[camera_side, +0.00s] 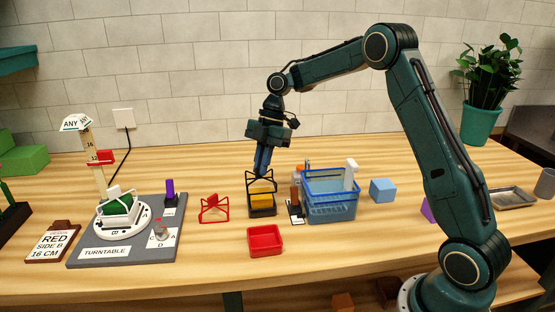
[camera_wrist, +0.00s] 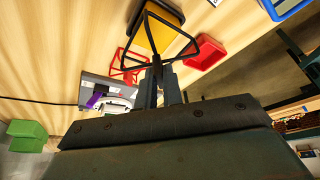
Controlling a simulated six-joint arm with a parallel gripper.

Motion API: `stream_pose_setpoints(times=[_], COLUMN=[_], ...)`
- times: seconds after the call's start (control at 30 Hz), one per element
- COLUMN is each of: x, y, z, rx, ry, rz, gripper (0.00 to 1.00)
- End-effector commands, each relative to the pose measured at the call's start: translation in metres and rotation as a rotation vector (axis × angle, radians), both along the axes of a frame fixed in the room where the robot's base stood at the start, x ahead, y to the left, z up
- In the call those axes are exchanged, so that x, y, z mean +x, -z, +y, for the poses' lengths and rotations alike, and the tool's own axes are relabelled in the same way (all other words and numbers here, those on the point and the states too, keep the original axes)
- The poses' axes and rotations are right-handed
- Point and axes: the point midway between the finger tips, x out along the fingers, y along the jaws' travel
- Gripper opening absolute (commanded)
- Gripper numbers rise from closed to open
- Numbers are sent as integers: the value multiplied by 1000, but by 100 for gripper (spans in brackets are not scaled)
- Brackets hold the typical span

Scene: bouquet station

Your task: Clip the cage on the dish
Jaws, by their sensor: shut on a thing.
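My gripper (camera_side: 262,170) is shut on a black wire cage (camera_side: 250,178). The cage is just above a black tray (camera_side: 262,213) with a yellow block in it; I cannot tell whether they touch. In the wrist view my gripper (camera_wrist: 159,70) holds the cage (camera_wrist: 178,24), with the yellow block behind it. A red wire cage (camera_side: 214,209) stands to the left on the table. A white dish (camera_side: 107,220) with a green block (camera_side: 118,207) sits on the turntable at the left, under a white strap or band.
The grey turntable base (camera_side: 95,258) has a height post (camera_side: 98,180) behind the dish. An order card (camera_side: 52,243) reads red, side B, 16 cm. A red tray (camera_side: 265,241), blue basket (camera_side: 330,208) and blue cube (camera_side: 383,189) stand nearby. The front table strip is mostly clear.

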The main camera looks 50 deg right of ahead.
Motion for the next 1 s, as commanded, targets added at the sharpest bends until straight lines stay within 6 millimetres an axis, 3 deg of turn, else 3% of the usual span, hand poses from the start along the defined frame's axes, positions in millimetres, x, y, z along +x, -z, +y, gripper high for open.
stream_pose_setpoints(times=[0.6,1.0], x=[0,0], y=[31,39], z=[1,0], rx=[1,-1], ry=[0,0], rz=[2,1], gripper=[0,0])
